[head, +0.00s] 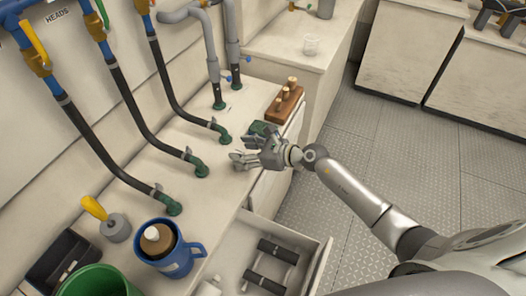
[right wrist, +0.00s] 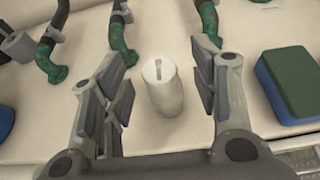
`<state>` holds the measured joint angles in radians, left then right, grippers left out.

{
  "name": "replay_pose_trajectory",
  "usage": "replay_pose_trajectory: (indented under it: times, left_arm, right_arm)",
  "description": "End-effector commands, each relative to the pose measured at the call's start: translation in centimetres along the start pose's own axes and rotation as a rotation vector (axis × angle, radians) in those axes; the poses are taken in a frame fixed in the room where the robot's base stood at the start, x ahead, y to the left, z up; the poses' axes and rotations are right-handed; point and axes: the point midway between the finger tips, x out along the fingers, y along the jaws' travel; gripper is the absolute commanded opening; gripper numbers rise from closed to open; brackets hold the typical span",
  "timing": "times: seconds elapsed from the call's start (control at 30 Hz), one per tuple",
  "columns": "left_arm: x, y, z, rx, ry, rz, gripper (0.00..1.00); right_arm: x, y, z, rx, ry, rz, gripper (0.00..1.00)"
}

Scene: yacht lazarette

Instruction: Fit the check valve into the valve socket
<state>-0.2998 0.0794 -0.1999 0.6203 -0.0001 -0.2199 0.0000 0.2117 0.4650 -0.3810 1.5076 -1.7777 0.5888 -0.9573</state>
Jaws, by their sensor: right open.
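My right gripper (head: 247,147) is open over the counter beside the green hose ends in the head view. In the right wrist view its open fingers (right wrist: 160,72) stand on either side of a white cylinder (right wrist: 165,92) with a slot in its top. The cylinder stands upright on the counter and nothing grips it. I cannot tell whether it is the check valve or the socket. In the head view the hand hides it. No other part is clearly a valve or a socket. My left gripper is out of view.
A green and blue block (right wrist: 290,85) lies right of the gripper. Black hoses with green elbows (head: 224,135) line the counter. A blue mug (head: 178,262), a green bucket (head: 100,282) and an open drawer (head: 312,262) are nearer.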

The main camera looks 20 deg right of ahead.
Motion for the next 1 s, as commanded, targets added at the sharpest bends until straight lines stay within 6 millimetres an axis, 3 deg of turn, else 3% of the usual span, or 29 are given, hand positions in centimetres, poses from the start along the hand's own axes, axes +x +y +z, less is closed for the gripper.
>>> replay_pose_trajectory:
  times: [0.2, 0.43, 0.6, 1.0]
  left_arm:
    - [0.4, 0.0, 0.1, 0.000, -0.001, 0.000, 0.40]
    - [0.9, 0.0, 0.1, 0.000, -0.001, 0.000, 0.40]
    - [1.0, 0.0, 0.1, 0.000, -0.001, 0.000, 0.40]
    - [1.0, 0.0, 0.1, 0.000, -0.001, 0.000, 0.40]
  right_arm:
    - [-4.9, 0.0, -0.3, -0.003, 0.004, 0.001, 0.55]
    - [-8.7, 0.0, -0.2, -0.002, 0.003, 0.001, 0.55]
    - [-9.8, 0.1, 0.0, -0.002, 0.001, 0.002, 0.55]
    - [-9.9, 0.1, 0.1, -0.001, 0.000, 0.002, 0.55]
